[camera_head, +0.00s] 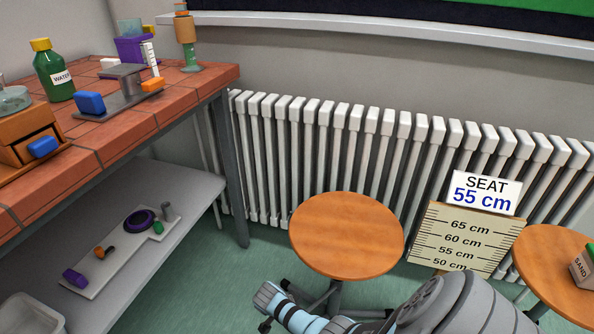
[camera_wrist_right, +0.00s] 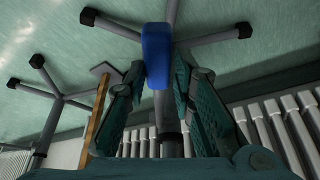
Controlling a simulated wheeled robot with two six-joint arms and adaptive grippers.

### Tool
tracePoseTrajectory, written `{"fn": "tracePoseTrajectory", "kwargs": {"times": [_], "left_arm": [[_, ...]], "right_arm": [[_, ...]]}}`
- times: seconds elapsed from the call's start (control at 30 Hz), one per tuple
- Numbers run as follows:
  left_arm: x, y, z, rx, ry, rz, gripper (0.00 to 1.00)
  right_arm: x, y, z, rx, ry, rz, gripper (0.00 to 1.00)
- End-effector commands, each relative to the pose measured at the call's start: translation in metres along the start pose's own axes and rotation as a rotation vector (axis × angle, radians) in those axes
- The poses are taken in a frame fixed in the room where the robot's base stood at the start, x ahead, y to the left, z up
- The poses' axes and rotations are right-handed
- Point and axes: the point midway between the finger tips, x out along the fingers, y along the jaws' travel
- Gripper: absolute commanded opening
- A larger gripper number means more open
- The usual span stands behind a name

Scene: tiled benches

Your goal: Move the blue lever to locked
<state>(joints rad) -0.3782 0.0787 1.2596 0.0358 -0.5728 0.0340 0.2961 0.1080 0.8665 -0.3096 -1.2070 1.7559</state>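The blue lever (camera_wrist_right: 157,56) shows in the right wrist view, in front of a stool's grey column (camera_wrist_right: 168,125). My right gripper (camera_wrist_right: 160,70) has its two green fingers apart, one on each side of the lever. A narrow gap shows on the right side; contact on the left cannot be told. In the head view, the nearer round wooden stool (camera_head: 346,236) stands beside my grey arm, and no blue lever shows under its seat. No locked mark is readable. My left gripper is in neither view.
A sign reading SEAT 55 cm (camera_head: 485,192) stands above a height scale (camera_head: 465,238). A second stool (camera_head: 556,268) carries a sand box (camera_head: 584,265). A white radiator (camera_head: 330,150) lines the wall. A tiled bench (camera_head: 150,110) with several objects is at left.

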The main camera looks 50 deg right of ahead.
Motion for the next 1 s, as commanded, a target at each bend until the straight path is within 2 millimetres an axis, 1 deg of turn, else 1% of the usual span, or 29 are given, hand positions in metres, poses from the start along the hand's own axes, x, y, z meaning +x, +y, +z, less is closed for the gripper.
{"fn": "tracePoseTrajectory", "kwargs": {"times": [0.03, 0.07, 0.1, 0.37, 0.47, 0.57, 0.67, 0.7, 0.8, 0.83, 0.9, 1.0], "left_arm": [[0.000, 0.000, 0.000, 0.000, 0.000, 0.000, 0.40], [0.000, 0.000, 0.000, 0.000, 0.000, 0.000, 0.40], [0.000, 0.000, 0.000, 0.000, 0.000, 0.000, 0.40], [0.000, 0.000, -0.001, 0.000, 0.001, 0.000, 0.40], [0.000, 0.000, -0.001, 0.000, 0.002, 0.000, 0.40], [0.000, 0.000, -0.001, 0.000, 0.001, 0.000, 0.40], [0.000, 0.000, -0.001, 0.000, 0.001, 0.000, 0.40], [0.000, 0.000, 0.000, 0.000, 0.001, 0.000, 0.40], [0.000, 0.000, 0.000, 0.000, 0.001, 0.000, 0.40], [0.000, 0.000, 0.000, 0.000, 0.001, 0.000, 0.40], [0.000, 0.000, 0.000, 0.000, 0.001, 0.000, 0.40], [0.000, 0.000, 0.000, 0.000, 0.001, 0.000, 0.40]], "right_arm": [[-0.001, -0.002, -0.001, 0.000, 0.001, -0.004, 0.33], [-0.001, -0.002, -0.001, 0.000, 0.001, -0.004, 0.37], [-0.001, -0.001, -0.001, 0.000, 0.001, -0.003, 0.40], [-0.001, -0.001, 0.000, -0.002, 0.000, -0.002, 0.40], [-0.006, -0.002, 0.000, -0.003, 0.000, -0.003, 0.40], [-0.021, -0.002, 0.000, -0.002, 0.000, -0.005, 0.40], [-0.046, -0.002, 0.001, -0.001, -0.001, -0.007, 0.40], [-0.059, -0.002, 0.001, -0.001, -0.002, -0.008, 0.40], [-0.087, -0.002, 0.001, -0.001, -0.002, -0.005, 0.40], [-0.094, -0.001, 0.001, -0.001, -0.002, -0.004, 0.40], [-0.107, -0.002, 0.001, -0.001, -0.001, -0.004, 0.40], [-0.118, -0.001, 0.000, -0.001, 0.000, -0.003, 0.40]]}}
